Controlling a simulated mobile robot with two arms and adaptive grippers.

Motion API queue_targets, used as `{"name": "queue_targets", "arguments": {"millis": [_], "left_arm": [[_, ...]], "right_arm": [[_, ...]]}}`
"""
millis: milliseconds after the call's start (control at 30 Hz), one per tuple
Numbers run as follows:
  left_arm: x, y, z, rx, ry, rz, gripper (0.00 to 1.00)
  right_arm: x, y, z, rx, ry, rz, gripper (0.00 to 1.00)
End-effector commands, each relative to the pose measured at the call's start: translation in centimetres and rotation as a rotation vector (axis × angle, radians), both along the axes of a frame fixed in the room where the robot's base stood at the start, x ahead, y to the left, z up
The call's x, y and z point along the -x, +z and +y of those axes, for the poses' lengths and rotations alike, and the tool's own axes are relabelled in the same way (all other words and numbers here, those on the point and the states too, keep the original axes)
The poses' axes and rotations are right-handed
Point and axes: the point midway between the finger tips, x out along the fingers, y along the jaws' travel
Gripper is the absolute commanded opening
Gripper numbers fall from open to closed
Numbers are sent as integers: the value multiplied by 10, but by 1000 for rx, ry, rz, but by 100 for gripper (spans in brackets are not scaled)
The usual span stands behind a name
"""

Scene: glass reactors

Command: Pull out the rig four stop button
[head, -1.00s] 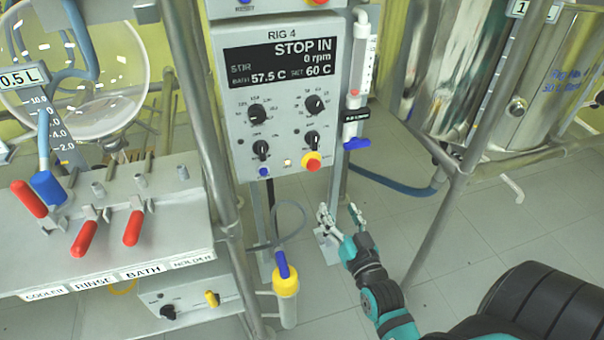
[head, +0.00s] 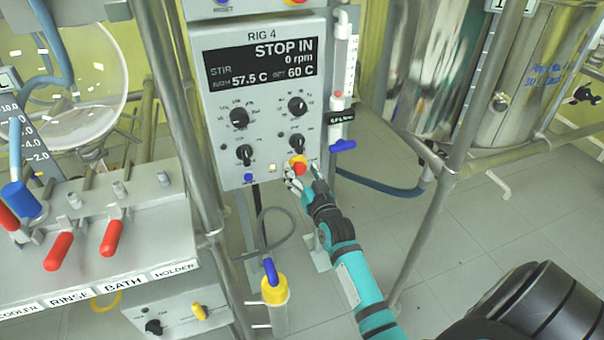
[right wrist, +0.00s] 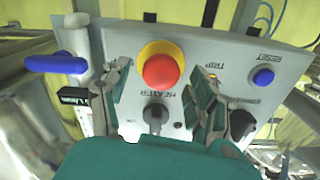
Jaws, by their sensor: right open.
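The rig four stop button (head: 299,167) is a red mushroom knob on a yellow collar at the lower right of the RIG 4 panel (head: 226,134). The panel's screen reads STOP IN and 0 rpm. My right gripper (head: 301,180) is at the button from below, its fingers spread. In the right wrist view the red button (right wrist: 161,70) lies between and beyond the open fingers of the gripper (right wrist: 158,92). I cannot tell whether a finger touches it. The left gripper is not in view.
A black knob (right wrist: 154,117) marked HEATER and a blue RESET button (right wrist: 263,76) are close to the button. A blue-handled valve (head: 342,146) hangs beside the panel. A steel post (head: 446,190) stands right of my arm.

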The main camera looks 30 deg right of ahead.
Motion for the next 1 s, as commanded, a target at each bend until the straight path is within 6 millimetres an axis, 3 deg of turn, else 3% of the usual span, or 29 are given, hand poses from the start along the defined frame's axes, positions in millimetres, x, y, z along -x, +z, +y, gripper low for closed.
{"name": "queue_targets", "arguments": {"millis": [267, 700, 1000], "left_arm": [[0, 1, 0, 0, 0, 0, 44], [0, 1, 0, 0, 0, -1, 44], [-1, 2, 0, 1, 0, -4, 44]], "right_arm": [[-1, 0, 0, 0, 0, 0, 59], [-1, 0, 0, 0, 0, 0, 2], [1, 1, 0, 0, 0, 1, 0]]}}
